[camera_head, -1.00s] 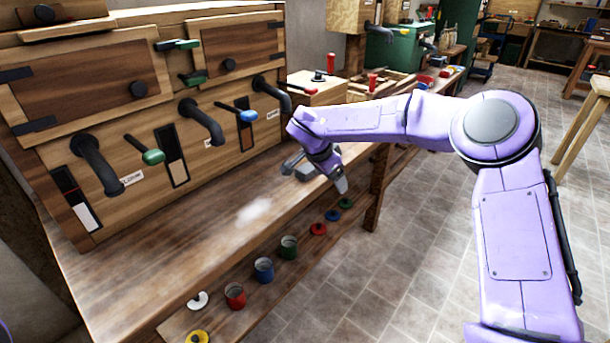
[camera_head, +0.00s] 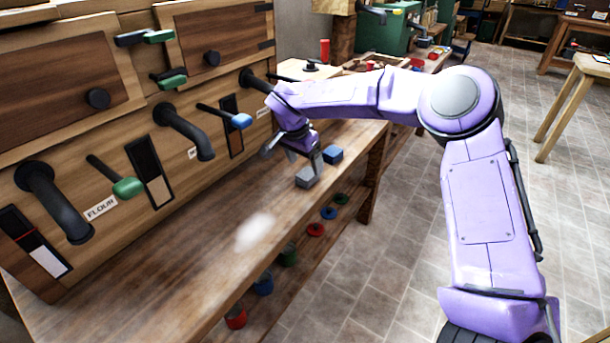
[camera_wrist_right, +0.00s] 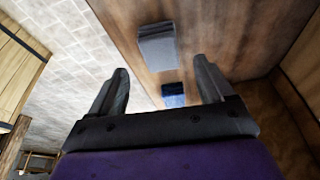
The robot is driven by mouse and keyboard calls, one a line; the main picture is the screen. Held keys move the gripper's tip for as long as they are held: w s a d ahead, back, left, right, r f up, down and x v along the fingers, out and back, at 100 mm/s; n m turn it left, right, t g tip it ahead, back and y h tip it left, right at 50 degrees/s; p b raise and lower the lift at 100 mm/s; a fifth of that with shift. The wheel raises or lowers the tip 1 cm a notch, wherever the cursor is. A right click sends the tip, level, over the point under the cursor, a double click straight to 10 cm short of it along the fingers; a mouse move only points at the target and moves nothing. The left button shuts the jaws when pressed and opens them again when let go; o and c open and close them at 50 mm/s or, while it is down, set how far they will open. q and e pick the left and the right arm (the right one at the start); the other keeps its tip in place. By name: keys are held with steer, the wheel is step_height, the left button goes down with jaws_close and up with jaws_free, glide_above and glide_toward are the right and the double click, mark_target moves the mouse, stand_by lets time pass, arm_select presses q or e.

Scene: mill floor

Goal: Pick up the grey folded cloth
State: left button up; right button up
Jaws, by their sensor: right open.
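The grey folded cloth (camera_head: 307,176) lies near the front edge of the wooden bench and looks like a small flat block. A blue folded cloth (camera_head: 333,154) lies just beyond it. My right gripper (camera_head: 303,158) is open and empty above the bench, close to the grey cloth. In the right wrist view, the open fingers (camera_wrist_right: 161,70) spread wide, with the grey cloth (camera_wrist_right: 157,47) showing ahead between their tips and the blue cloth (camera_wrist_right: 173,95) between the fingers. I cannot tell the exact height of the fingers above the cloths. My left gripper is not in view.
The bench (camera_head: 180,260) is mostly clear at the front left. Dark spouts (camera_head: 185,130) and levers with green (camera_head: 128,187) and blue ends stick out from the wooden cabinet behind. Several cups and lids stand on the lower shelf. A wooden box (camera_head: 312,68) stands beyond.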

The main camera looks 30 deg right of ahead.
mark_target(307, 174)
steer(key=x, duration=0.5)
steer(key=shift+a, duration=0.3)
steer(key=shift+r, duration=0.1)
steer(key=c, duration=1.1)
steer(key=shift+r, duration=0.35)
step_height(307, 174, up, 3)
steer(key=shift+f, duration=0.1)
steer(key=s+a+r, duration=0.2)
steer(key=s+r, duration=0.1)
steer(key=s, duration=0.1)
steer(key=s+a+r, duration=0.3)
steer(key=s, duration=0.1)
steer(key=s+a+r, duration=0.2)
steer(key=s+r, duration=0.1)
steer(key=s, duration=0.1)
steer(key=shift+a+r, duration=0.2)
steer(key=shift+r, duration=0.05)
